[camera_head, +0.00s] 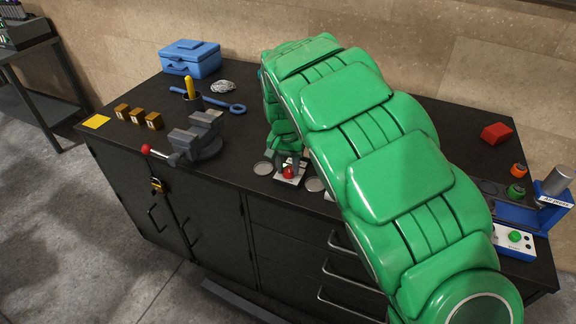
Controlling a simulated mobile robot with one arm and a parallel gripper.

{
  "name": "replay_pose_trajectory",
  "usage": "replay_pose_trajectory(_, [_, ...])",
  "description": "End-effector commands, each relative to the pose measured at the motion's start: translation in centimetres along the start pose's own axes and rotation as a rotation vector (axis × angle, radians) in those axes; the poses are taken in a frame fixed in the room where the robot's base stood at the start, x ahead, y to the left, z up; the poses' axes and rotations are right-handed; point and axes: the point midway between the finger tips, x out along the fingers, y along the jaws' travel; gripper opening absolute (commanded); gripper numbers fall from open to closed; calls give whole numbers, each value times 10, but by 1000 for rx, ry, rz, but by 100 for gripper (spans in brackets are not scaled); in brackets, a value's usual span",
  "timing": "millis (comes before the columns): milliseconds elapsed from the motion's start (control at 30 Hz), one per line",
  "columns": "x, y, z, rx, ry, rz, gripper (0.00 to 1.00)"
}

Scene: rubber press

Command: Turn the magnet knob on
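A small red knob (289,172) sits on a light plate (286,181) near the front edge of the black workbench. It looks like the magnet knob, but no label on it is readable. My green arm reaches over the bench from the lower right. My gripper (288,161) points down at the red knob, with its grey fingers apart on either side of the knob's top. I cannot tell whether the fingers touch it. The arm hides the bench to the right of the knob. A green knob (515,236) is on a white control box at the right.
Round grey discs (263,168) lie beside the plate. A vise (196,138) with a red-tipped handle stands left. A blue toolbox (190,58), wooden blocks (137,116) and a blue wrench (222,103) lie farther left. A blue press (540,205) and a red block (496,133) are right.

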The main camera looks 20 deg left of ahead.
Motion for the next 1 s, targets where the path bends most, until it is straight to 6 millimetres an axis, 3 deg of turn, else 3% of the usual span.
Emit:
replay_pose_trajectory(33, [0, 0, 0, 0, 1, 0, 46])
replay_pose_trajectory(133, [0, 0, 0, 0, 0, 0, 61])
replay_pose_trajectory(167, [0, 0, 0, 0, 0, 0, 62])
replay_pose_trajectory(567, [-5, 0, 0, 0, -1, 0, 62])
replay_pose_trajectory(1000, [-61, -1, 0, 0, 1, -1, 62])
